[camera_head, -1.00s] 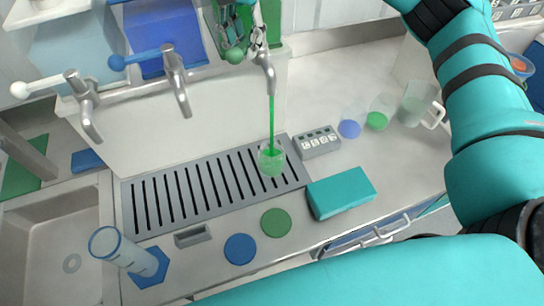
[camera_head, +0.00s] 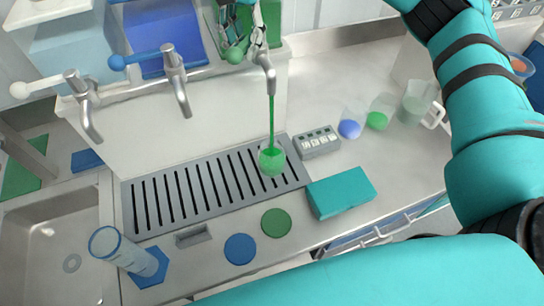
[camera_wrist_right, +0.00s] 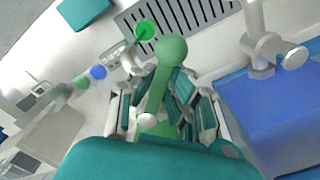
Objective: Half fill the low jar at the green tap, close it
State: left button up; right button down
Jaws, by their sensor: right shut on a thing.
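The low jar (camera_head: 271,160), small and clear, stands on the slotted drip tray (camera_head: 154,209) under the green tap (camera_head: 264,62). A green stream runs from the spout into it, and green liquid shows inside; the exact level is hard to tell. In the wrist view the jar (camera_wrist_right: 146,31) shows as a bright green round. My right gripper (camera_head: 238,35) is shut on the green tap's handle (camera_wrist_right: 158,85), partly hidden at the top of the head view. A green disc (camera_head: 276,222) and a blue disc (camera_head: 239,249) lie on the counter before the tray. My left gripper is out of view.
Blue (camera_head: 140,58) and white (camera_head: 50,85) taps stand to the left. A grey button box (camera_head: 317,143), a teal block (camera_head: 341,193) and several clear vessels are right of the tray. A tall cylinder (camera_head: 125,252) stands front left, beside the sink (camera_head: 55,235).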

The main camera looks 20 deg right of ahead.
jog(key=w+m, duration=0.1)
jog(key=m, duration=0.2)
jog(key=w+a+m, duration=0.1)
jog(key=m, duration=0.2)
jog(key=w+m, duration=0.1)
jog(key=m, duration=0.2)
jog(key=shift+w+a+r+m+p, duration=0.15)
jog(key=shift+w+a+m+p, duration=0.15)
jog(key=shift+w, duration=0.1)
jog(key=c, duration=1.3)
grip_release()
jog(key=shift+a, duration=0.1)
jog(key=shift+o, duration=0.2)
